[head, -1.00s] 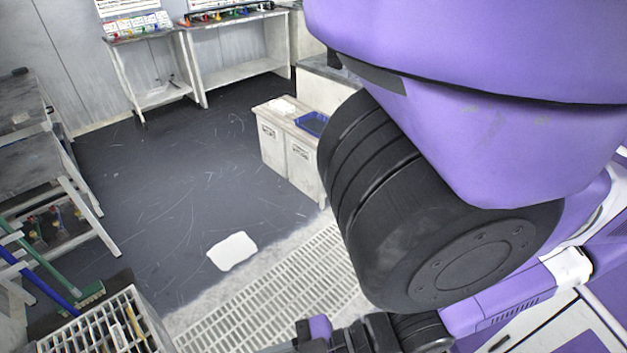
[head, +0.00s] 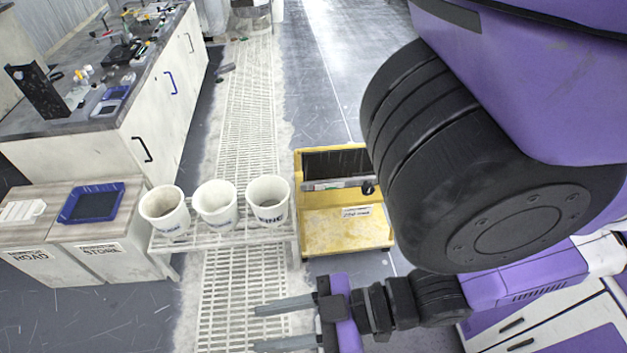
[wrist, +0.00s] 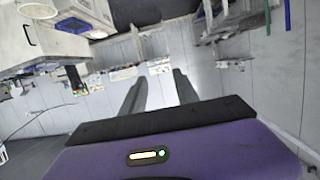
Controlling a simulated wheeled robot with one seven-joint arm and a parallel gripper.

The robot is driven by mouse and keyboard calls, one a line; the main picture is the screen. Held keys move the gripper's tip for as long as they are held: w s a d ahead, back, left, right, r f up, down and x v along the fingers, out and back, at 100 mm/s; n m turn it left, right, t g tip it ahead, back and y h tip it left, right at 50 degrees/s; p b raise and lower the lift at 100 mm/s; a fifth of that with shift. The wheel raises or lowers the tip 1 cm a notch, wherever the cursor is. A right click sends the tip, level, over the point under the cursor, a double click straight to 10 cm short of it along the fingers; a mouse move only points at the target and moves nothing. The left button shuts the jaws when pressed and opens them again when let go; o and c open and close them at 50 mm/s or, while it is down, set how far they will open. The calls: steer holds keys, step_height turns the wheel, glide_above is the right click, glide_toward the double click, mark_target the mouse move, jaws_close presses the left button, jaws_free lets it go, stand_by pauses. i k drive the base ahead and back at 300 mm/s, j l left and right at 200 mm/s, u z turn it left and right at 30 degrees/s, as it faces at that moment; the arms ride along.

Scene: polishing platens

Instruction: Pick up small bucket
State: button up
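Three small white buckets stand upright in a row on a white slatted rack (head: 222,244): a left one (head: 165,213), a middle one (head: 215,205) and a right one (head: 268,201). Each has dark lettering on its front; the right one seems to read "FINE". The left bucket looks brownish inside. My gripper (head: 256,327) is in front of and below the right bucket in the head view, apart from all of them. Its two fingers are spread with nothing between them. They also show apart in the wrist view (wrist: 158,82).
A yellow cart (head: 345,232) stands just right of the rack. A long bench (head: 150,110) with small items lies behind. Floor grating (head: 245,110) runs back, mostly clear.

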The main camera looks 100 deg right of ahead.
mark_target(268, 195)
steer(key=k+z, duration=0.15)
steer(key=z, duration=0.35)
steer(key=k+l+z, duration=0.1)
steer(key=z, duration=0.35)
steer(key=k+l+z, duration=0.2)
steer(key=z, duration=0.3)
steer(key=k+l, duration=0.1)
steer(key=i+j, duration=0.2)
steer(key=j, duration=0.25)
steer(key=i+j, duration=0.2)
steer(key=j, duration=0.25)
steer(key=i+j+u, duration=0.1)
steer(key=i+j, duration=0.15)
steer(key=j, duration=0.2)
steer(key=i+j, duration=0.2)
steer(key=j, duration=0.2)
steer(key=i+j, duration=0.25)
steer(key=j, duration=0.2)
steer(key=k+u, duration=0.05)
